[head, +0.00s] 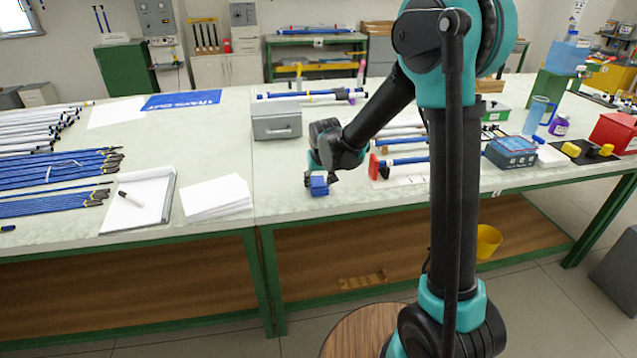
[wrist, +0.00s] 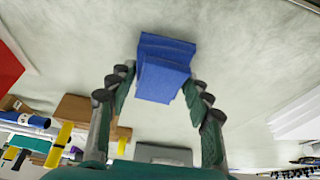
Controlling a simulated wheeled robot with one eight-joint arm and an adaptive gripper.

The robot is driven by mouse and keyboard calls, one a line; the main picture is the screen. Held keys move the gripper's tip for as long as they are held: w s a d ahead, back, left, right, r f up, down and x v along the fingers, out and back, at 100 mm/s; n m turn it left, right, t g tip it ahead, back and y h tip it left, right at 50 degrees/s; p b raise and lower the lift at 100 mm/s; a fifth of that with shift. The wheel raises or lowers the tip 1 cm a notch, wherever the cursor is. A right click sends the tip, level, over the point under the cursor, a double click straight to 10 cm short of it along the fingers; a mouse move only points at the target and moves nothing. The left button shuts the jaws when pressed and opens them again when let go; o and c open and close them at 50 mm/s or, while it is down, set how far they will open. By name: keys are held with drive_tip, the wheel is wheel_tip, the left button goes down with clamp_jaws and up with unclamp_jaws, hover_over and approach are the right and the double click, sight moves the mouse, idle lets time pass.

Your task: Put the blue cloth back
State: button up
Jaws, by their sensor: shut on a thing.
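The blue cloth (head: 319,187) is a small folded block at the tip of my gripper (head: 317,177), over the front middle of the pale tabletop (head: 350,205). In the wrist view the folded cloth (wrist: 164,68) sits between the two fingers of my gripper (wrist: 163,95), which are shut on it. Its far part sticks out past the fingertips. I cannot tell whether its underside touches the table.
A red-ended blue rod (head: 405,161) lies just right of the gripper. A grey box (head: 277,121) stands behind it. The tabletop near the front edge is clear.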

drive_tip(key=shift+f, duration=0.15)
drive_tip(key=o, duration=1.1)
drive_tip(key=v, duration=1.2)
drive_tip(key=s+d+f+m, duration=0.1)
drive_tip(key=s+d+f, duration=0.3)
drive_tip(key=s+d, duration=0.3)
drive_tip(key=s+d+f+m, duration=0.1)
drive_tip(key=s+d+f, duration=0.2)
drive_tip(key=s+d, duration=0.5)
drive_tip(key=s+d+f+m+h, duration=0.1)
drive_tip(key=s+d+f, duration=0.3)
drive_tip(key=s+d, duration=0.3)
drive_tip(key=shift+s+d+f, duration=0.15)
drive_tip(key=shift+d, duration=0.5)
drive_tip(key=shift+s+d+f, duration=0.1)
drive_tip(key=shift+d+f, duration=0.05)
drive_tip(key=shift+d, duration=0.55)
